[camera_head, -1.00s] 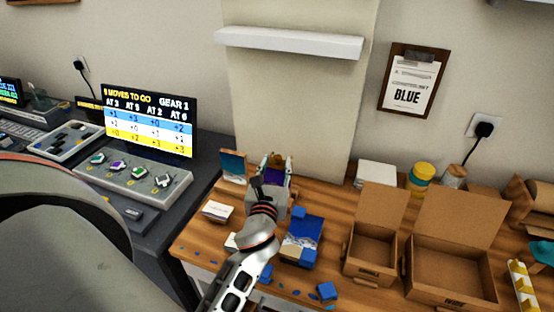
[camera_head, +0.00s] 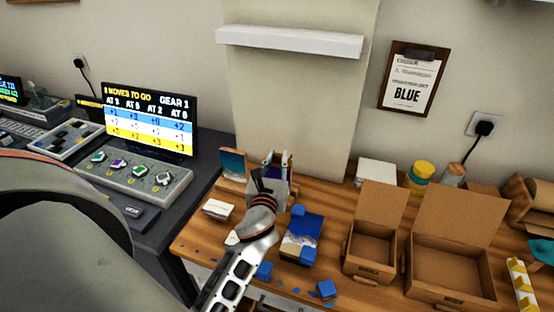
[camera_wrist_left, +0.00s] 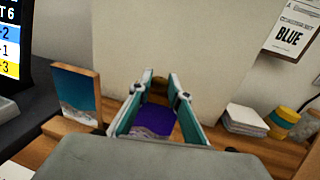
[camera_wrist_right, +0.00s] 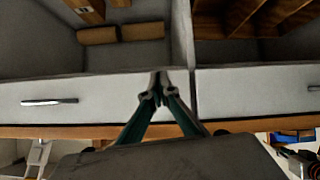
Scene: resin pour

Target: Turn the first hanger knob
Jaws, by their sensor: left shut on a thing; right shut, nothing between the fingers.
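My left gripper (camera_head: 275,166) is at the back of the wooden table, against the pale wall column. In the left wrist view its fingers (camera_wrist_left: 160,84) are around a brown and purple thing (camera_wrist_left: 152,122), mostly hidden by the fingers. A grey console (camera_head: 130,180) on the dark desk at left carries a row of colored knobs, including a green one (camera_head: 98,158) and a purple one (camera_head: 118,164). I cannot tell which thing is the first hanger knob. My right gripper (camera_wrist_right: 158,88) is shut and empty, in front of pale drawers; the head view does not show it.
A monitor (camera_head: 150,118) reading "GEAR 1" stands behind the console. A seascape panel (camera_head: 232,163) stands left of my left gripper. A white shelf (camera_head: 290,41) is above.

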